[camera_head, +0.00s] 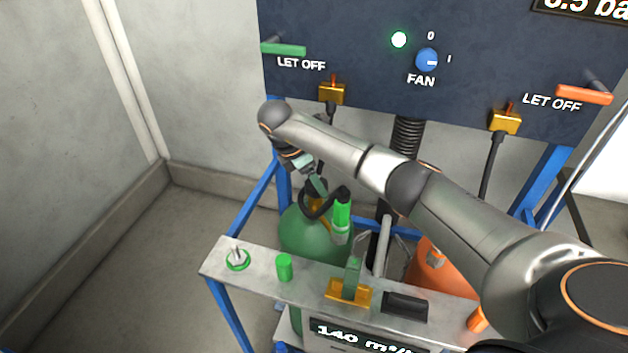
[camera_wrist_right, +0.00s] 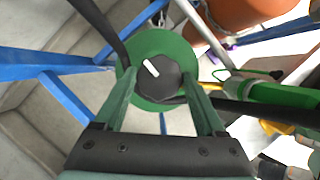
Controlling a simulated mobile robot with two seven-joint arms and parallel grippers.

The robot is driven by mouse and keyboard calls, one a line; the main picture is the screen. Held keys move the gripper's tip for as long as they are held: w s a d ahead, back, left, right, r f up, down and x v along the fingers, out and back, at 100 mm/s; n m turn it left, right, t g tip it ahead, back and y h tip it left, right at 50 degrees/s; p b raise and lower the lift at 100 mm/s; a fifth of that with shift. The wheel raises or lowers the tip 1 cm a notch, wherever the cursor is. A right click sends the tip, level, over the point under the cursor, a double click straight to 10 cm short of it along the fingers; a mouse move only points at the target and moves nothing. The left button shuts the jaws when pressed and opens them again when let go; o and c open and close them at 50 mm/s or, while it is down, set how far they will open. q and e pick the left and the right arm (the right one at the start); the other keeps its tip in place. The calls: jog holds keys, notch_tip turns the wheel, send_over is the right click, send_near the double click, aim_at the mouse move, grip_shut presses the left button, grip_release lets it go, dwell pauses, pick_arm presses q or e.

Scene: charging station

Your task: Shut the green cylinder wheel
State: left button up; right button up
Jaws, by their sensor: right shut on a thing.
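The green cylinder (camera_head: 302,236) stands behind the metal shelf in the head view. In the right wrist view its green top (camera_wrist_right: 150,46) surrounds a dark round wheel (camera_wrist_right: 158,80) with a white mark pointing to the upper left. My right gripper (camera_wrist_right: 160,84) has its two green fingers on opposite sides of the wheel, shut on it. In the head view my right gripper (camera_head: 317,186) points down at the top of the green cylinder, and the wheel is mostly hidden there. My left gripper is not in view.
A green fitting (camera_head: 342,214) with a black hose sits right beside the gripper. An orange cylinder (camera_head: 427,272) stands to the right. The metal shelf (camera_head: 312,276) with small parts is in front, and a dark panel (camera_head: 350,75) with handles rises behind. Blue frame bars flank the cylinders.

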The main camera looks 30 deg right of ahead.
jog(key=o, duration=0.9)
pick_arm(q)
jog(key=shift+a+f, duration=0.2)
pick_arm(e)
jog(key=o, duration=0.4)
jog(key=shift+r, duration=0.1)
pick_arm(q)
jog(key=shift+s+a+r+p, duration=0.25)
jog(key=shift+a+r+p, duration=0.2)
jog(key=shift+p, duration=0.25)
pick_arm(e)
jog(key=v, duration=1.2)
jog(key=shift+a+r, duration=0.15)
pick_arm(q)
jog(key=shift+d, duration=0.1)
